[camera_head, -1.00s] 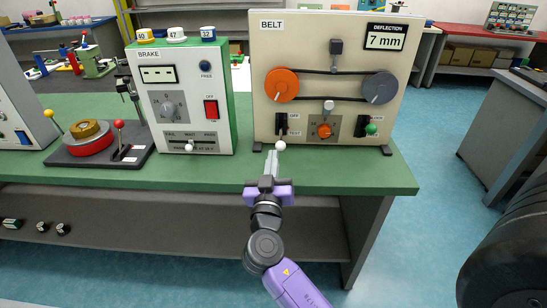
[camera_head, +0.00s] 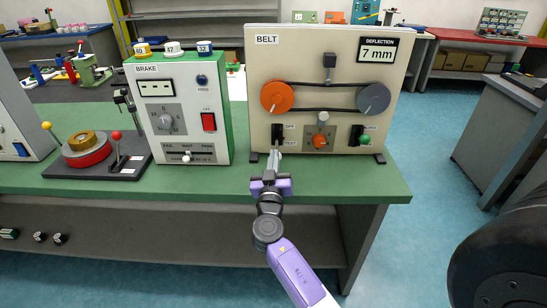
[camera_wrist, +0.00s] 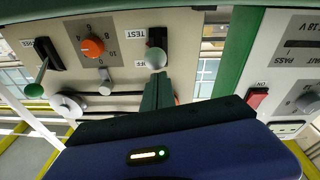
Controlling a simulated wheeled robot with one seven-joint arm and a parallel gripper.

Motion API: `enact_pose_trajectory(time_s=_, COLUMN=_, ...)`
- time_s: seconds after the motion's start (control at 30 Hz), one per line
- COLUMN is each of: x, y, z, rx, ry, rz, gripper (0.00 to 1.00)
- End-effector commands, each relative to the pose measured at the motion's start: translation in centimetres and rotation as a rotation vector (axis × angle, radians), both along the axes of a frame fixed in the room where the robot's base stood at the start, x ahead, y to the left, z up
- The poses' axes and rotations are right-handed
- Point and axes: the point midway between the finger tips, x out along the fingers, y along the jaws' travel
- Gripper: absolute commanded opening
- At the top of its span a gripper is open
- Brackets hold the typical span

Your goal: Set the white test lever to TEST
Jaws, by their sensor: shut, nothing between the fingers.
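The white test lever's round knob (camera_wrist: 155,58) shows in the wrist view, just beyond my fingertips, in front of its black slot with labels TEST and OFF. That view is upside down, so TEST is at its top. The knob appears nearer the OFF label, but it sticks out toward the camera, so I cannot tell its setting surely. In the head view the lever's black slot (camera_head: 278,131) is at the lower left of the BELT panel (camera_head: 350,50); the knob is hidden behind my gripper. My gripper (camera_head: 276,153) is shut and empty; contact with the knob is unclear.
A green-knobbed lever (camera_head: 364,139) and an orange dial (camera_head: 319,141) are to the right on the panel. The display (camera_head: 378,49) reads 7 mm. The BRAKE box (camera_head: 180,110) stands close on the left. The green bench top (camera_head: 330,185) is clear in front.

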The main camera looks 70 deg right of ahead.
Motion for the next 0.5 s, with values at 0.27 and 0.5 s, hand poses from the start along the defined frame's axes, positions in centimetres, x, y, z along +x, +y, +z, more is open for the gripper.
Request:
enact_pose_trajectory(time_s=0.27, x=0.1, y=0.0, z=-0.6, rx=-0.010, ry=-0.005, rz=0.001, gripper=0.00)
enact_pose_trajectory(time_s=0.5, x=0.1, y=0.0, z=-1.3, rx=-0.048, ry=-0.021, rz=0.002, gripper=0.00)
